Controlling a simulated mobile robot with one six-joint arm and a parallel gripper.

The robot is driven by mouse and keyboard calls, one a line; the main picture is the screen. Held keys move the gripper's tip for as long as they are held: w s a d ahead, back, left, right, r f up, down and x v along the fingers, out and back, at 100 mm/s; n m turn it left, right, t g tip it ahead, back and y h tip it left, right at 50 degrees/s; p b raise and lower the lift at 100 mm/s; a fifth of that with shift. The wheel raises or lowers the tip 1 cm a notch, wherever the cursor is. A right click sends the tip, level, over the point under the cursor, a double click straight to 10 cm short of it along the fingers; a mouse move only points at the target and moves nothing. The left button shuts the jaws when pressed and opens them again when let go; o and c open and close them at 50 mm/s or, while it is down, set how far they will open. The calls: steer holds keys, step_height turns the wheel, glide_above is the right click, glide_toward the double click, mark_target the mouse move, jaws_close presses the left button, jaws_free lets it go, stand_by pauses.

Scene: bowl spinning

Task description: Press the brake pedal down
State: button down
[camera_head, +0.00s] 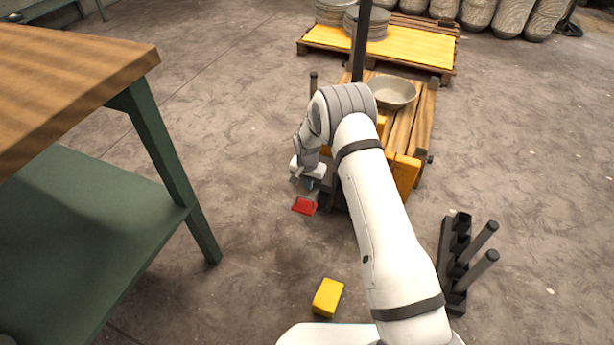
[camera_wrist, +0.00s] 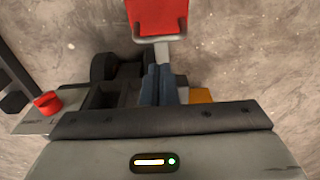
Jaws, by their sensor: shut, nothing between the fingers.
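The red brake pedal (camera_head: 304,207) sticks out low at the left front of the wooden machine frame. In the wrist view the red pedal (camera_wrist: 158,16) is at the top centre, on a pale grey stem that runs down to my fingers. My gripper (camera_head: 308,184) points down just above and behind the pedal. Its dark blue fingers also show in the wrist view (camera_wrist: 160,88), close together over the stem and just below the red pad. It is shut and holds nothing. I cannot tell whether the fingertips touch the pedal or its stem.
A grey bowl (camera_head: 391,93) sits on the machine's wooden top. A red knob (camera_wrist: 46,103) is on a panel beside the fingers. A green-legged workbench (camera_head: 165,140) stands left, a yellow block (camera_head: 328,297) lies on the floor, and a black rack (camera_head: 458,262) stands right.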

mark_target(302, 210)
steer(key=shift+s+a+f+b, duration=0.2)
steer(key=shift+s+f, duration=0.1)
steer(key=shift+f, duration=0.3)
steer(key=shift+s+a+f+b, duration=0.15)
steer(key=shift+s+f, duration=0.15)
steer(key=shift+f, duration=0.25)
steer(key=shift+a, duration=0.1)
steer(key=shift+s+f, duration=0.2)
steer(key=shift+s+a+f+b, duration=0.15)
steer(key=shift+s+f+b, duration=0.2)
steer(key=shift+s+f, duration=0.4)
steer(key=f, duration=0.1)
steer(key=s+f+b, duration=0.1)
steer(key=f, duration=0.1)
steer(key=s+f+b, duration=0.1)
steer(key=shift+a+f, duration=0.2)
steer(key=shift+a, duration=0.2)
steer(key=shift+s+a+f+b, duration=0.1)
steer(key=shift+s+f+b, duration=0.15)
steer(key=shift+f, duration=0.35)
steer(key=shift+s+f+b, duration=0.1)
steer(key=shift+f+b, duration=0.15)
steer(key=shift+f, duration=0.3)
steer(key=shift+f, duration=0.1)
